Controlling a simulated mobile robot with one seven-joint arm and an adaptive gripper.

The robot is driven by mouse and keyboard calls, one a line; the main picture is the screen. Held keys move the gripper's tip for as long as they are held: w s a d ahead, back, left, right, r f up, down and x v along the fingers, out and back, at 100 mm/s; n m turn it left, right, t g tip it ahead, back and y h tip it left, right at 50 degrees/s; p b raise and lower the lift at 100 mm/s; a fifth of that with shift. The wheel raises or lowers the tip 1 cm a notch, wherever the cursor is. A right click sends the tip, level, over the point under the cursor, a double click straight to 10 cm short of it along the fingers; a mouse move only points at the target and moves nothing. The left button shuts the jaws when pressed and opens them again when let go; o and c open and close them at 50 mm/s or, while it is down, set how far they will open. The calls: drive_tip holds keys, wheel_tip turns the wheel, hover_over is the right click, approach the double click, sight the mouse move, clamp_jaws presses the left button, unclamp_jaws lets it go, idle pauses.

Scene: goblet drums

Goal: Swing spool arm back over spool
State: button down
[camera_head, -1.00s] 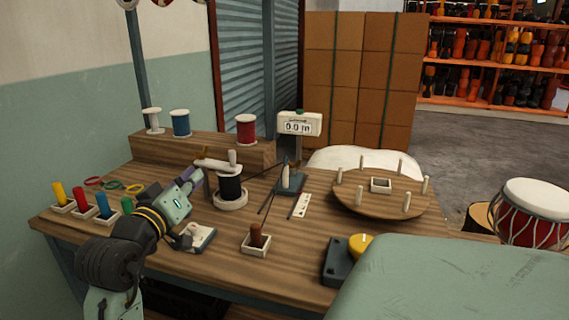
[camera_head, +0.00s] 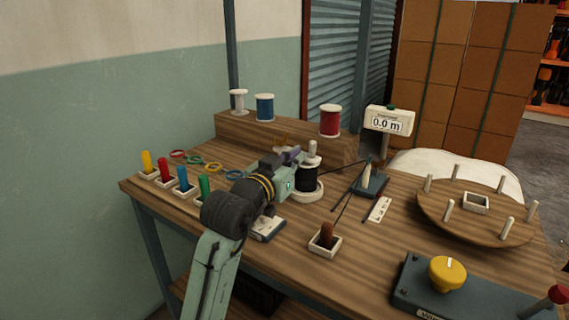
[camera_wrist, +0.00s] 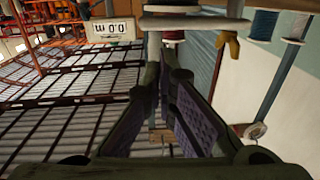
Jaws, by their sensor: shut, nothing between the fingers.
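The black spool (camera_head: 307,180) stands on a round white base on the bench, with a pale post (camera_head: 312,150) rising above it. The spool arm is mostly hidden behind my gripper in the head view; a tan piece at its left end (camera_head: 282,141) shows. In the wrist view, which looks upside down, the pale spool arm (camera_wrist: 195,22) crosses the top with a yellow-tan piece (camera_wrist: 228,47) on it. My gripper (camera_head: 296,153) is shut and empty, close beside the spool's upper left. Its fingers (camera_wrist: 167,62) show below the arm; contact is unclear.
A round pegged board (camera_head: 475,220) lies right, a yellow knob (camera_head: 447,272) in front. Colored spools stand on the rear shelf (camera_head: 265,108); colored markers (camera_head: 182,180) are at left.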

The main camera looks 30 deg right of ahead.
sight(311, 148)
drive_tip(key=shift+p+x, duration=0.4)
drive_tip(key=shift+x, duration=1.55)
drive_tip(key=shift+w+d+r, duration=0.1)
drive_tip(key=shift+w+d, duration=0.05)
drive_tip(key=shift+d, duration=0.85)
drive_tip(key=shift+a, duration=0.15)
drive_tip(key=shift+p, duration=0.3)
